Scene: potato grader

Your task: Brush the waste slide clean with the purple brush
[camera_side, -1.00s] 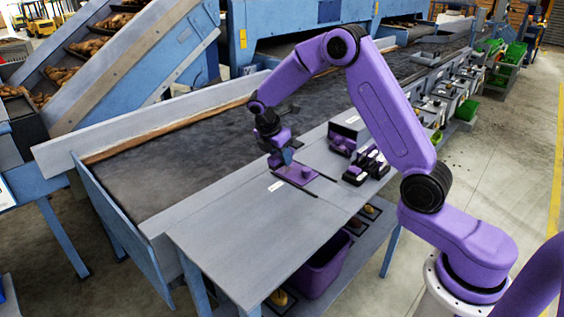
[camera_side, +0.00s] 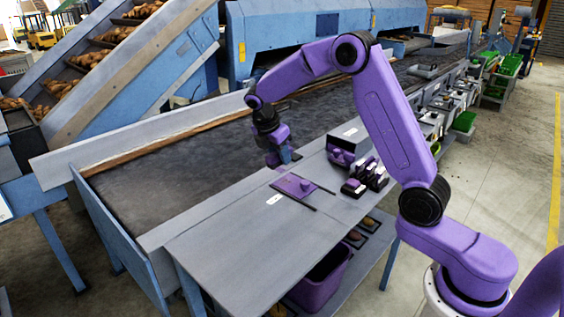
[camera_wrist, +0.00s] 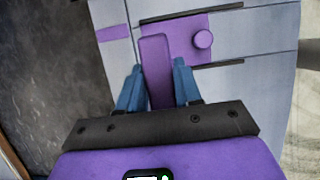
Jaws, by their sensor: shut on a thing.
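My gripper (camera_wrist: 156,88) is shut on the purple brush (camera_wrist: 155,65), a long bar held between its two blue fingers. In the side view, my gripper (camera_side: 282,156) is at the far edge of the grey table, beside the belt. A flat purple plate with a round knob, which looks like the waste slide (camera_side: 294,186), lies between two dark rails just nearer the camera. In the wrist view, the slide (camera_wrist: 185,42) is right of the brush, which overlaps its left edge in the picture. Contact and any dirt cannot be told.
The wide dark belt (camera_side: 180,165) runs behind the table (camera_side: 225,240). A purple bin (camera_side: 322,280) sits below. The table's near left is clear.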

